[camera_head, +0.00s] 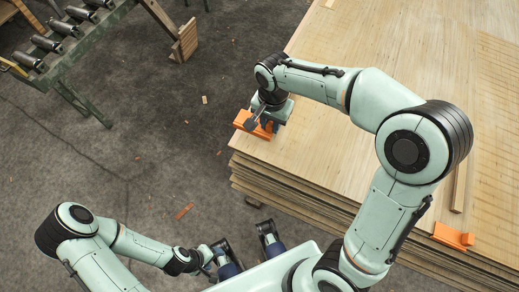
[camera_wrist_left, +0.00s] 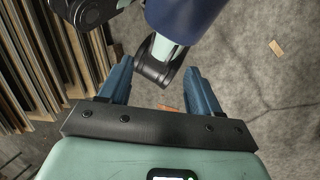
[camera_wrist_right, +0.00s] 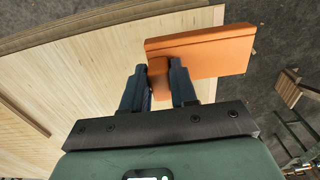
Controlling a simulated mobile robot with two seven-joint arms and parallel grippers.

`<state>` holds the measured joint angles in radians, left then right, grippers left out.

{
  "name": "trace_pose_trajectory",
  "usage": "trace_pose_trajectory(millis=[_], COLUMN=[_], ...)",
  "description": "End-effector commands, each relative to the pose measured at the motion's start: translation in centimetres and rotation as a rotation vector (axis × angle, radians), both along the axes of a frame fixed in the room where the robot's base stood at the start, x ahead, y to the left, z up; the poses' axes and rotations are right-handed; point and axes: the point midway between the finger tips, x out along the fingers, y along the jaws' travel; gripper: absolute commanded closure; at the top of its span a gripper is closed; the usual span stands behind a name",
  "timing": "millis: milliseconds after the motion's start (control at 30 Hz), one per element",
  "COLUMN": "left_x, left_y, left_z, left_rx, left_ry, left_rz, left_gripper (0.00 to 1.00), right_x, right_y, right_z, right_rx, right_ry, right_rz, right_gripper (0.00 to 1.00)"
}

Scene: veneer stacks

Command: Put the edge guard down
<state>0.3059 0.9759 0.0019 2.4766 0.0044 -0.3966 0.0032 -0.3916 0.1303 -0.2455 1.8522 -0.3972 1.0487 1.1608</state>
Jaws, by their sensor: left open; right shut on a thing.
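An orange edge guard (camera_head: 249,125) is at the near left corner of the veneer stack (camera_head: 330,150) in the head view. My right gripper (camera_head: 266,122) is shut on it, and the right wrist view shows the fingers (camera_wrist_right: 159,84) closed around a block on the orange guard (camera_wrist_right: 212,52). The guard lies along the edge of the stack; whether it rests fully on the sheets I cannot tell. A second orange edge guard (camera_head: 453,236) sits on the stack's near edge at the right. My left gripper (camera_wrist_left: 160,85) is open and empty, low beside my base.
A roller conveyor (camera_head: 60,28) stands at the upper left, with a wooden piece (camera_head: 185,40) at its end. A wooden strip (camera_head: 459,188) lies on the stack. Small wood scraps (camera_head: 184,211) lie on the grey floor, which is otherwise clear left of the stack.

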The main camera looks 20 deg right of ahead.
Motion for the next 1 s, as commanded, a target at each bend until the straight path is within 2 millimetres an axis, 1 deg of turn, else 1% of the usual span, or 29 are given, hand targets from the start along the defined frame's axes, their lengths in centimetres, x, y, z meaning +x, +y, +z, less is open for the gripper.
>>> trace_pose_trajectory(millis=[33, 100, 300, 400, 500, 767, 900, 1000], left_x=[0.0, 0.2, 0.6, 0.7, 0.8, 1.0, 1.1, 1.2], left_y=[0.0, 0.0, 0.0, 0.0, 0.0, 0.0, 0.0, 0.0], left_z=[-0.4, -0.7, -1.5, -1.8, -2.0, -2.3, -2.7, -2.8], left_rx=[0.0, 0.001, 0.004, 0.005, 0.005, 0.006, 0.007, 0.007], left_ry=[-0.003, -0.008, -0.022, -0.028, -0.032, -0.037, -0.043, -0.046], left_rz=[0.001, 0.002, 0.005, 0.007, 0.007, 0.008, 0.009, 0.01], left_gripper=[0.37, 0.37, 0.37, 0.37, 0.37, 0.37, 0.37, 0.37], right_x=[-0.1, -0.2, -0.1, -0.1, -0.1, -0.1, -0.1, 0.0], right_y=[0.0, 0.0, 0.0, -0.1, -0.1, -0.1, -0.1, 0.0], right_z=[-1.6, -3.6, -9.0, -11.2, -12.7, -14.6, -16.9, -17.8], right_rx=[-0.002, -0.002, -0.002, -0.002, -0.001, -0.001, -0.001, -0.001], right_ry=[0.007, 0.009, 0.007, 0.005, 0.004, 0.003, 0.004, 0.002], right_rz=[0.0, 0.0, 0.001, 0.0, 0.0, -0.001, -0.001, -0.001], right_gripper=[1.0, 1.0, 1.0, 1.0, 1.0, 1.0, 1.0, 1.0])
